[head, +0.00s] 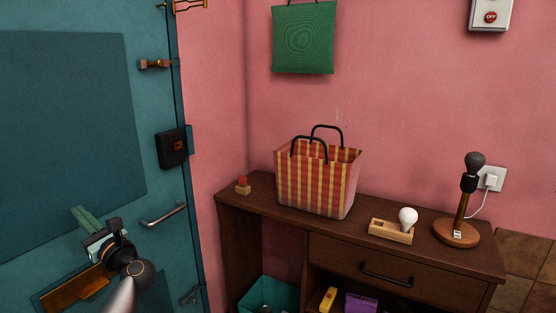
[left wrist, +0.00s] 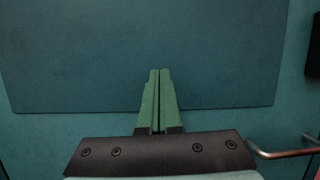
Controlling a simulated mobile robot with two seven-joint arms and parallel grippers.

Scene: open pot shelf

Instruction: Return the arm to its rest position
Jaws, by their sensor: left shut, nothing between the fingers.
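My left gripper (head: 82,219) has green fingers and stands in front of the teal door (head: 70,110) at the lower left of the head view. In the left wrist view its fingers (left wrist: 158,100) are closed together with nothing between them, against the door's darker panel (left wrist: 60,60). The door's lever handle (head: 163,215) is to the right of the gripper, apart from it. The handle also shows at the right edge of the left wrist view (left wrist: 285,153). My right gripper is not in view.
A dark wooden desk (head: 330,228) stands at the right. On it are a striped bag (head: 318,185), a bulb (head: 408,217) in a wooden holder and a lamp (head: 462,205). A black lock box (head: 172,149) is on the door. A teal bin (head: 270,293) is below the desk.

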